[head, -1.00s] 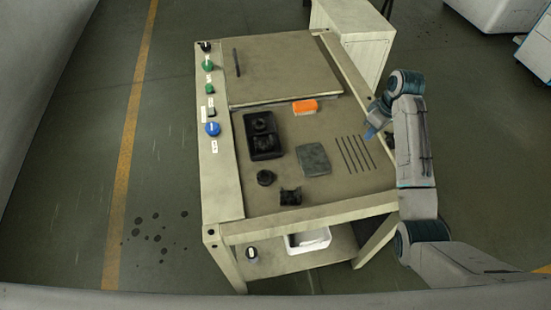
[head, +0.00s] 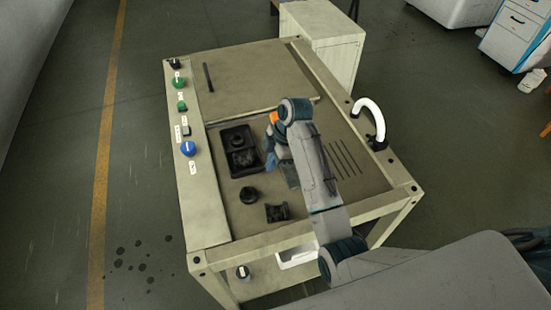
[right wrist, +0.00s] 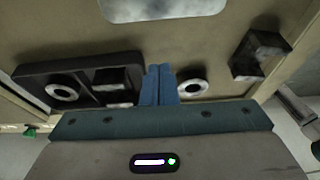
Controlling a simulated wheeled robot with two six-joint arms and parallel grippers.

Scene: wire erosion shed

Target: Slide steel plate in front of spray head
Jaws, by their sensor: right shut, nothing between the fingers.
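The steel plate (head: 289,174) lies flat on the bench, partly hidden behind my right arm in the head view. In the right wrist view the plate (right wrist: 160,8) is a pale grey slab at the top edge. My right gripper (head: 270,162) is shut and empty, with blue fingers, just left of the plate near a black tray. Its fingers (right wrist: 158,85) show pressed together in the right wrist view. A black notched block (head: 277,212) and a round black piece (head: 248,195) stand nearer the front. I cannot tell which thing is the spray head. My left gripper is out of view.
The black tray (head: 224,167) holds dark parts. An orange block (head: 273,118) is mostly hidden by my arm. A white curved pipe (head: 371,104) stands at the bench's right edge. Control knobs line the left rail.

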